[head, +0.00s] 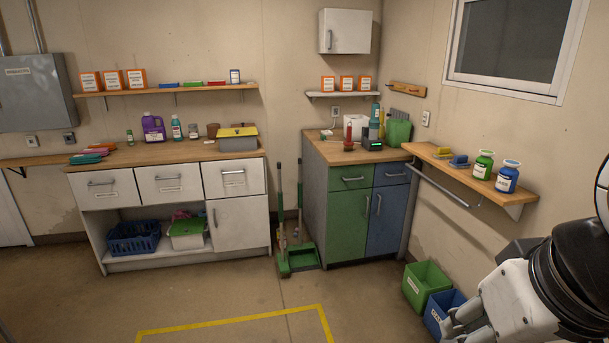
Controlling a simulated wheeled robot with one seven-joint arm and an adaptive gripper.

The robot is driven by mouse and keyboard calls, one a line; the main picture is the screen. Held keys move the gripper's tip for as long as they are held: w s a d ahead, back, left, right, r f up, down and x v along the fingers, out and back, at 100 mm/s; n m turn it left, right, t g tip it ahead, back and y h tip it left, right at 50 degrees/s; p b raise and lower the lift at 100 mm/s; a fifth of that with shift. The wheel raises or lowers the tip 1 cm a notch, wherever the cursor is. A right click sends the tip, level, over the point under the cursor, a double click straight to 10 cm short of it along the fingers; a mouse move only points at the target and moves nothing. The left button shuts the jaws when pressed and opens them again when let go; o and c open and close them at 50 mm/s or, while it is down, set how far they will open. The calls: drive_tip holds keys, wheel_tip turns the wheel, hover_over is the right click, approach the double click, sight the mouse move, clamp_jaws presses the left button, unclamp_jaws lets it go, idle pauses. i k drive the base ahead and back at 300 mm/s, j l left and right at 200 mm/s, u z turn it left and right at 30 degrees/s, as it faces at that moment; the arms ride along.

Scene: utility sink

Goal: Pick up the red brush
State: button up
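A small, flat red item (216,83) lies at the right of a row of small coloured items on the long wall shelf. It looks like the red brush, but it is too small to make out bristles. My gripper (455,320) shows at the lower right as pale finger-like parts in front of the blue bin. It is far from the red item, across the room and lower in the picture. Its fingers are too unclear to tell whether they are open or shut.
The wall shelf (150,91) also holds orange-labelled boxes and a small jar. Below it stands a wooden-topped counter (165,152). A green and blue cabinet (349,222), a green dustpan (301,258) and a green bin (425,287) stand farther right. The floor ahead is clear.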

sight(349, 143)
drive_tip(key=i+l, duration=0.1)
drive_tip(key=i, duration=4.45)
drive_tip(key=j, duration=0.1)
